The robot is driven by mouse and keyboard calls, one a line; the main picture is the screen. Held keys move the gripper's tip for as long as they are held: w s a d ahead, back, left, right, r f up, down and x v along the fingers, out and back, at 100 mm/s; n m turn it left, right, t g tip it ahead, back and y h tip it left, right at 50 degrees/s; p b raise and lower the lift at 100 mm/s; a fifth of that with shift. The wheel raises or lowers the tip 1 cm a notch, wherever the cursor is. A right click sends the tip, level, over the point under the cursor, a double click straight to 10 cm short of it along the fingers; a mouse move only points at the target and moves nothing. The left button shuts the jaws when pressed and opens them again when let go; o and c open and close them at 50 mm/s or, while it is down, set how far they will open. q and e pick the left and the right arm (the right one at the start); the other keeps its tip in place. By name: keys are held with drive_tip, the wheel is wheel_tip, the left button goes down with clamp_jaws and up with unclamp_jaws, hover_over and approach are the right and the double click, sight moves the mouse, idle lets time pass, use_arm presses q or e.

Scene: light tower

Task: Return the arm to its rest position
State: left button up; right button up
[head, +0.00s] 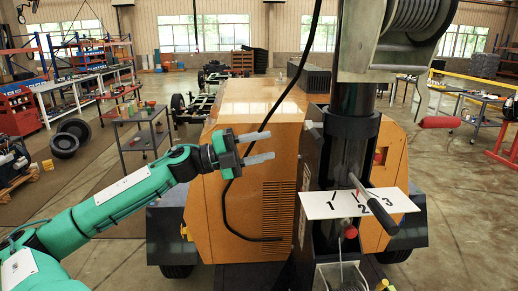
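My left arm, green with a dark wrist, reaches in from the lower left. Its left gripper (271,146) is open, with two grey fingers apart and nothing between them. It is in front of the orange housing (262,105) of the light tower, left of the dark mast (352,150). A black-handled lever (376,208) crosses a white plate (317,206) marked 1, 2 and 3; its handle passes over the plate near the 2 and 3. The gripper is clear of lever and plate. My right gripper is not in view.
A black cable (228,200) hangs down past the gripper along the housing; I cannot tell whether they touch. A grey cart (143,132) stands at the left back. Floor between the cart and my arm is clear.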

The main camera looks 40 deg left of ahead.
use_arm(q)
drive_tip(key=shift+a, duration=0.1)
idle(0.6)
